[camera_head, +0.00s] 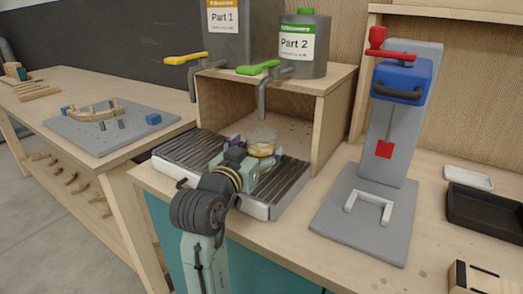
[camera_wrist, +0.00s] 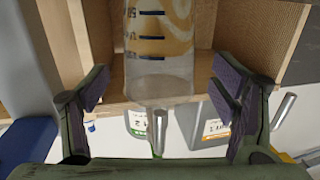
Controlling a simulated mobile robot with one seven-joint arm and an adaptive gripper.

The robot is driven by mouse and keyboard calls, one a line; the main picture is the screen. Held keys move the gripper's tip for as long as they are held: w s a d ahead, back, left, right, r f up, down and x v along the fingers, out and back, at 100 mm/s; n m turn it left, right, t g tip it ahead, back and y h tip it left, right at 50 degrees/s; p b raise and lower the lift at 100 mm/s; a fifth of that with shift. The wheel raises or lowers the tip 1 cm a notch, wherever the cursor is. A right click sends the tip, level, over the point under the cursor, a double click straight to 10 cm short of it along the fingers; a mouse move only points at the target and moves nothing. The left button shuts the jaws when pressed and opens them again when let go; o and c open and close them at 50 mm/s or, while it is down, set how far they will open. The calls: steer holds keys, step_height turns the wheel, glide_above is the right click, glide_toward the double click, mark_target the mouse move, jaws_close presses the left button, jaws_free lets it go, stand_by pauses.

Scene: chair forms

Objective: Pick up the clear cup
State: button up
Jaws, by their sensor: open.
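The clear cup (camera_head: 262,136) stands upright over the back of the ridged metal tray, in front of the wooden box. Its lower part shows amber-tan contents; its upper part is clear. The gripper hides its base, so I cannot tell what it rests on. In the wrist view, which is upside down, the cup (camera_wrist: 160,60) has dark blue marks and tan swirls. My gripper (camera_wrist: 163,90) is open, with one finger on each side of the cup and a visible gap on both sides. In the head view my gripper (camera_head: 248,160) is right beside the cup.
The ridged tray (camera_head: 281,190) lies below. Taps with a yellow handle (camera_head: 186,58) and a green handle (camera_head: 258,68) hang from containers on the wooden box (camera_head: 333,110). A grey and blue press (camera_head: 401,82) stands to the right. A black tray (camera_head: 485,213) lies far right.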

mark_target(260, 131)
steer(key=x, duration=0.3)
steer(key=shift+w+d+p, duration=0.1)
steer(key=shift+w+p, duration=0.15)
steer(key=shift+p, duration=0.15)
steer(key=c, duration=1)
steer(key=shift+r+b, duration=0.3)
steer(key=shift+r, duration=0.5)
steer(key=shift+s+r+b, duration=0.3)
steer(key=shift+r+b, duration=0.1)
steer(key=shift+r, duration=0.55)
steer(key=b+v, duration=0.6)
steer(key=v, duration=1.1)
steer(key=shift+s+f, duration=0.2)
steer(key=shift+f, duration=0.2)
